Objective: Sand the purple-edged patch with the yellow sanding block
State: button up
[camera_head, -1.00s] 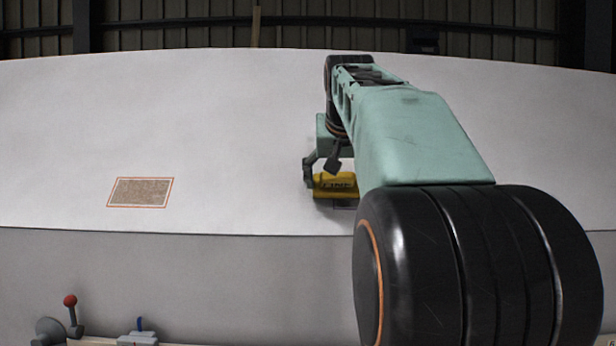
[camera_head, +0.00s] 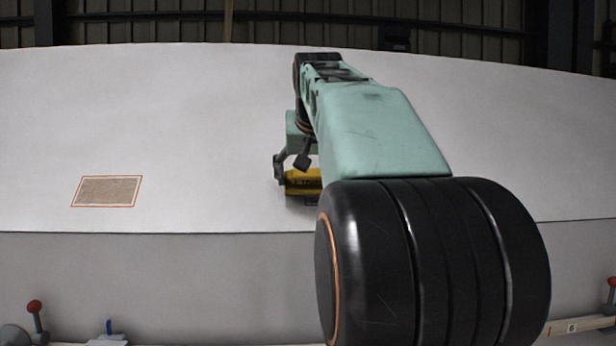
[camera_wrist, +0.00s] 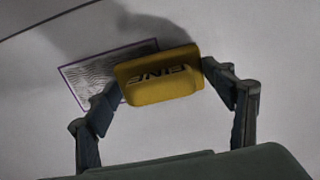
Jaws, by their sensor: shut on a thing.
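My gripper (camera_wrist: 160,79) is shut on the yellow sanding block (camera_wrist: 158,88), with one finger at each end of it. The block has dark lettering that seems to read FINE. In the head view the yellow block (camera_head: 302,183) shows under my wrist, low on the white hull. The purple-edged patch (camera_wrist: 88,74) has a grey, streaked surface and lies on the hull at the upper left of the wrist view. The block and left finger cover its right part. I cannot tell whether the block touches the surface. My arm hides most of that area in the head view.
An orange-edged patch (camera_head: 107,191) with a brown, rough surface lies on the hull well to the left. The hull's white face (camera_head: 190,120) is otherwise clear. Red-knobbed levers (camera_head: 35,308) stand at the lower left and lower right.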

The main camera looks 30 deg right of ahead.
jog(key=shift+x, duration=1)
jog(key=shift+s+d, duration=0.1)
jog(key=shift+d, duration=0.05)
dwell(0.3)
jog(key=shift+s+d+f+p, duration=0.1)
jog(key=shift+s+d+p, duration=0.25)
jog(key=shift+s+d, duration=1.25)
jog(key=shift+s+d+r+p, duration=0.1)
jog(key=shift+s+d+p, duration=0.3)
jog(key=shift+d, duration=2.3)
jog(key=shift+s+d+f+p, duration=0.1)
jog(key=shift+s+d+p, duration=0.15)
jog(key=shift+s+d, duration=1.4)
jog(key=shift+w+a, duration=1.25)
jog(key=shift+a, duration=0.8)
jog(key=shift+w+a, duration=1.3)
jog(key=shift+a, duration=0.8)
jog(key=shift+w+a, duration=1.25)
jog(key=shift+a, duration=0.8)
jog(key=shift+s+d, duration=0.35)
jog(key=shift+d, duration=0.45)
jog(key=shift+s+d, duration=0.4)
jog(key=shift+d, duration=0.4)
